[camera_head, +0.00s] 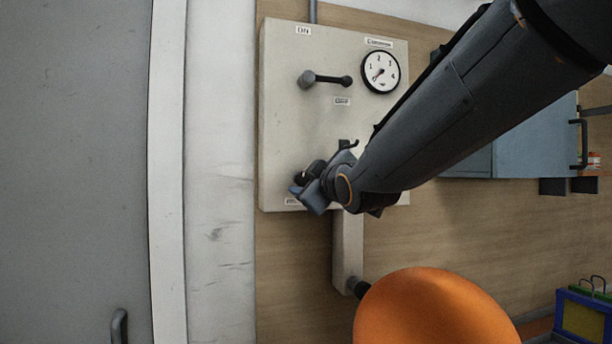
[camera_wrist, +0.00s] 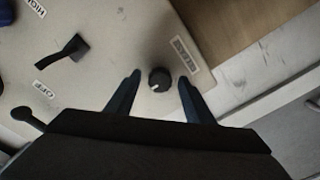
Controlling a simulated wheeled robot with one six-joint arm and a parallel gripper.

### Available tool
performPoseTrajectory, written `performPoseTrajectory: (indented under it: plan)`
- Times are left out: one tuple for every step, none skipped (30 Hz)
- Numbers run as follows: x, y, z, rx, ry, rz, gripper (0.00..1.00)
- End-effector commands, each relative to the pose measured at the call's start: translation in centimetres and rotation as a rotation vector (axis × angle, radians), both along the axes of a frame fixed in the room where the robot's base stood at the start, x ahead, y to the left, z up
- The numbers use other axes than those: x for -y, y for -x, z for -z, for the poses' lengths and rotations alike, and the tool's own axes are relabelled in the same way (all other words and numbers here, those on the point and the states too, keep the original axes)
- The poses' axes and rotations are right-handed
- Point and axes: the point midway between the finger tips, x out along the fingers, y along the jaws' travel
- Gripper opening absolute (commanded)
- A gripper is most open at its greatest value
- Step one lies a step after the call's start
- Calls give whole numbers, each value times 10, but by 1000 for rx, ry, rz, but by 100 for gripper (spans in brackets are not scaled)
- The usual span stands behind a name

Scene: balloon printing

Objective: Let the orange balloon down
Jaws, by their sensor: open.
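The orange balloon (camera_head: 435,312) is inflated and sits at the bottom of the head view, by a dark nozzle (camera_head: 359,287) under the pale panel box (camera_head: 280,120). My gripper (camera_head: 308,188) is at the lower left of the panel. In the wrist view my gripper (camera_wrist: 158,92) is open, with its two fingers on either side of a small round black knob (camera_wrist: 159,79) and apart from it. A label (camera_wrist: 186,54) lies beside the knob. The balloon is not in the wrist view.
The panel carries a lever (camera_head: 326,79) and a round gauge (camera_head: 380,72). A black switch (camera_wrist: 63,49) lies between labels HIGH and OFF. A blue-grey cabinet (camera_head: 535,140) is at right, and a blue and yellow box (camera_head: 585,315) is at lower right.

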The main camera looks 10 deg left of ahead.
Motion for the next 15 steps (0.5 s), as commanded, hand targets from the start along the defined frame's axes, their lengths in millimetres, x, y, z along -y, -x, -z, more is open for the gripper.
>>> performPoseTrajectory:
  plan:
    - [-2,-2,0,-1,0,-1,48]
    - [-2,-3,0,0,0,0,48]
    - [-2,-3,0,0,0,0,48]
    - [-3,-4,0,1,0,-1,48]
    - [-3,-4,0,1,0,-1,48]
    - [-3,-4,0,1,-1,0,48]
    - [-3,-4,0,1,-1,0,48]
    - [-3,-4,0,1,-1,0,48]
    - [-3,-4,0,1,-1,0,48]
    - [-3,-4,0,1,-1,0,48]
    - [-3,-4,0,1,0,-1,48]
    - [-3,-4,0,1,0,-1,41]
    - [-3,-4,0,1,0,-1,36]
    - [-3,-4,0,1,0,-1,31]
    - [-3,-4,0,1,0,-1,24]
